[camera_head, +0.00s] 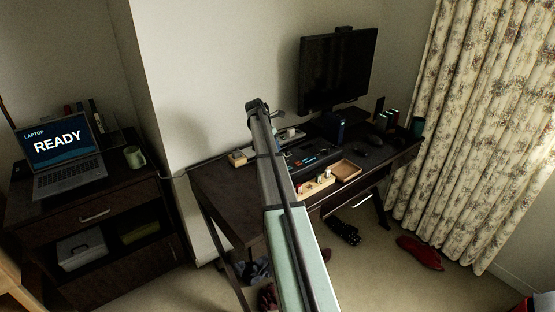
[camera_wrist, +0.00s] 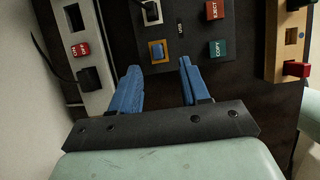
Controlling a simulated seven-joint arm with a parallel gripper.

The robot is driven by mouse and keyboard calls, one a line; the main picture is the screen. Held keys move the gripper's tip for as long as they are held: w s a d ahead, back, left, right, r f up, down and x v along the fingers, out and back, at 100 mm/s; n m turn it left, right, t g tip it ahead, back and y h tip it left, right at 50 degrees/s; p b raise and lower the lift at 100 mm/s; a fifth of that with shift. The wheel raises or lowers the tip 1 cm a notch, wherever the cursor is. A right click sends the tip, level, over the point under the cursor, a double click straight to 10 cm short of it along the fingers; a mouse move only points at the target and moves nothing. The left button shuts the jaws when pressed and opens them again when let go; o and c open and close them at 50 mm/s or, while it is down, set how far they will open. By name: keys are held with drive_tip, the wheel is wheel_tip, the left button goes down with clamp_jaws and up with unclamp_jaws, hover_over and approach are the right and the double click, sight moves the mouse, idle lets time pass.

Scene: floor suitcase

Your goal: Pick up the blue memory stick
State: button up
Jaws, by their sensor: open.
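The device is marked USB and has a red EJECT button (camera_wrist: 214,10) and a green COPY button (camera_wrist: 219,48). My gripper (camera_wrist: 160,72) is open, its two blue fingers spread with nothing between them. The blue piece lies just beyond the fingertips, between their lines. In the head view, my gripper (camera_head: 260,106) is above the desk, and the device (camera_head: 313,157) lies right of my arm.
A wooden holder (camera_wrist: 285,45) with a red item is on the right. The desk (camera_head: 225,190) also bears a monitor (camera_head: 338,70) and a wooden tray (camera_head: 346,170).

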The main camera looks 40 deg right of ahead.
drive_tip(key=shift+x, duration=3.05)
drive_tip(key=shift+w, duration=0.2)
drive_tip(key=shift+c, duration=0.3)
clamp_jaws()
